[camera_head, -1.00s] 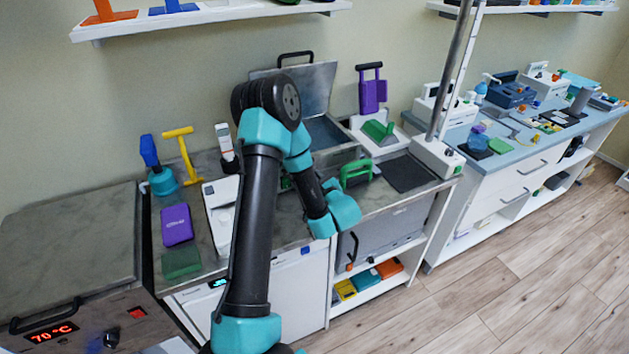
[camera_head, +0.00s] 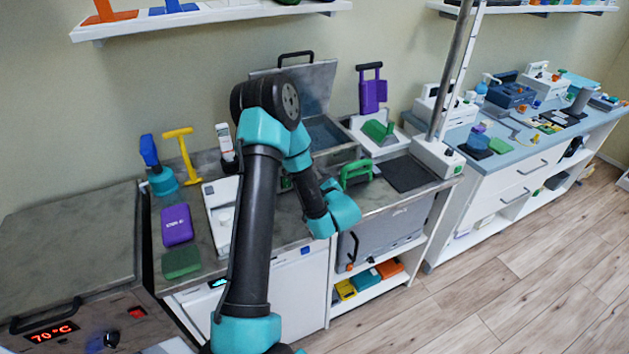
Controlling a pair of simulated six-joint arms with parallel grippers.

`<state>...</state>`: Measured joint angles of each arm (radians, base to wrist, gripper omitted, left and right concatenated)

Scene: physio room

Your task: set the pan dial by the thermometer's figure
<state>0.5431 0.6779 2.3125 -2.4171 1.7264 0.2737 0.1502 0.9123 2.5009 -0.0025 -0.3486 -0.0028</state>
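The steel unit at the left has a closed lid (camera_head: 70,245) and a front panel. Its red display (camera_head: 52,332) reads 70 °C. A black dial (camera_head: 111,339) sits on the panel to the right of the display; its setting is too small to read. A white handheld device (camera_head: 224,140), possibly the thermometer, stands upright in a dark holder at the back of the counter; no figure on it is readable. One of my arms, black with teal joints, rises from the bottom centre and bends down over the counter. I see no gripper fingers of either arm.
A purple pack (camera_head: 177,225) and a green block (camera_head: 181,263) lie on the counter right of the steel unit. Blue and yellow (camera_head: 182,155) handled tools stand behind them. An open steel basin (camera_head: 325,130) is behind my arm. A red switch (camera_head: 137,312) is near the dial.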

